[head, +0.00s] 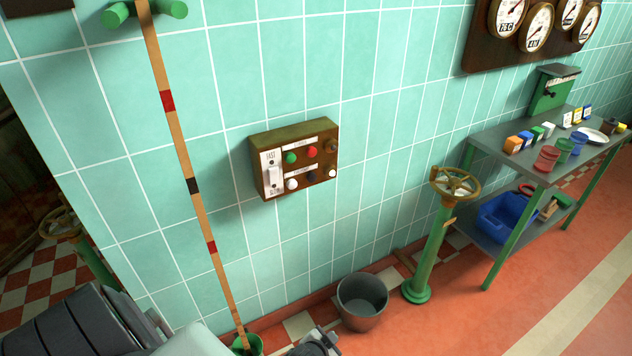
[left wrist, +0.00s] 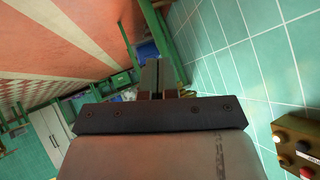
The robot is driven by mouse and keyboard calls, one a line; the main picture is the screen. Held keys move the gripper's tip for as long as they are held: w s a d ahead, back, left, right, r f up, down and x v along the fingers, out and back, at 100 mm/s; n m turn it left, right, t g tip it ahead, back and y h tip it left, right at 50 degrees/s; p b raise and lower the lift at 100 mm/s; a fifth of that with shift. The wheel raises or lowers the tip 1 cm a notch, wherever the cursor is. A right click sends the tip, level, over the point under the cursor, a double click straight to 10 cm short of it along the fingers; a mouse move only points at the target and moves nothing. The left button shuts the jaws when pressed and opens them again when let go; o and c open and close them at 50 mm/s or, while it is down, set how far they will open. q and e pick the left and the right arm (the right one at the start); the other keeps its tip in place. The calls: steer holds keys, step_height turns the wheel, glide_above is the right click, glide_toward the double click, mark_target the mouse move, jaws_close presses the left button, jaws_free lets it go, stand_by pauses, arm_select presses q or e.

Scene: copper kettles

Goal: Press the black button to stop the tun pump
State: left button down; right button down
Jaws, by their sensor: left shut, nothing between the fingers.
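A brown control box (head: 322,134) is fixed to the green tiled wall. It has a green button (head: 291,157) and a red button (head: 311,152) above, and white buttons (head: 292,183) below. Between the white ones is a dark button (head: 311,176), which looks black. My left gripper (head: 318,345) is partly in view at the bottom edge of the head view, below the box and apart from it. In the left wrist view its fingers (left wrist: 160,78) are shut and empty, with part of the control box (left wrist: 292,130) at the lower right. My right gripper is not in view.
A long banded wooden pole (head: 177,140) stands left of the box. A dark bucket (head: 362,302) and a green post with a brass handwheel (head: 455,183) stand at the right. A grey shelf table (head: 490,132) is farther right. The wall around the box is clear.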

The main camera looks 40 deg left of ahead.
arm_select(q)
steer(key=w+a+r+t+y, duration=0.2)
steer(key=w+a+r, duration=0.2)
steer(key=r, duration=0.6)
steer(key=w+a+r+t+y+b, duration=0.1)
steer(key=w+a+r+t+y, duration=0.1)
steer(key=w+r, duration=0.5)
steer(key=w+a+r+t+y, duration=0.2)
steer(key=w+a+r+t, duration=0.2)
steer(key=r, duration=1)
steer(key=shift+w+a+b, duration=0.35)
steer(key=shift+w+a, duration=0.45)
steer(key=shift+w, duration=0.15)
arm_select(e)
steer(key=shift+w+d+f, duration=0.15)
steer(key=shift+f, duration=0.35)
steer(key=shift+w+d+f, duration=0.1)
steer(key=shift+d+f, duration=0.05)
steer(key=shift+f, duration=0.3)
arm_select(q)
steer(key=shift+a+r, duration=0.1)
steer(key=shift+r, duration=0.05)
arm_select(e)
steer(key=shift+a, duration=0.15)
